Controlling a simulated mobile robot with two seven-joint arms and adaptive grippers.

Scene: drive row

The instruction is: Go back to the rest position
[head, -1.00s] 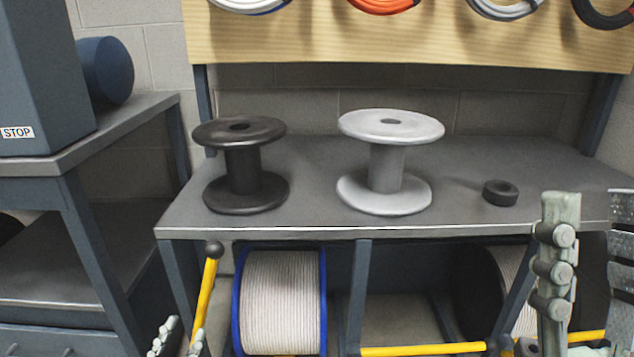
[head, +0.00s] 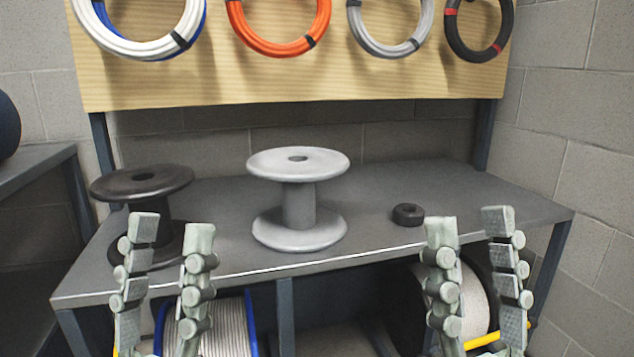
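My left gripper (head: 171,232) is raised at the lower left of the head view. Its two fingers stand apart with nothing between them, in front of the bench edge and partly over the black spool. My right gripper (head: 469,226) is raised at the lower right, also with its fingers apart and empty. It is in front of the bench's front edge. Neither gripper appears to hold anything.
A grey bench (head: 380,215) carries a black spool (head: 140,185), a light grey spool (head: 299,205) and a small black ring (head: 408,214). Cable reels (head: 225,325) sit below. Coiled cables (head: 280,25) hang on a wooden board (head: 300,85). A block wall (head: 580,150) bounds the right.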

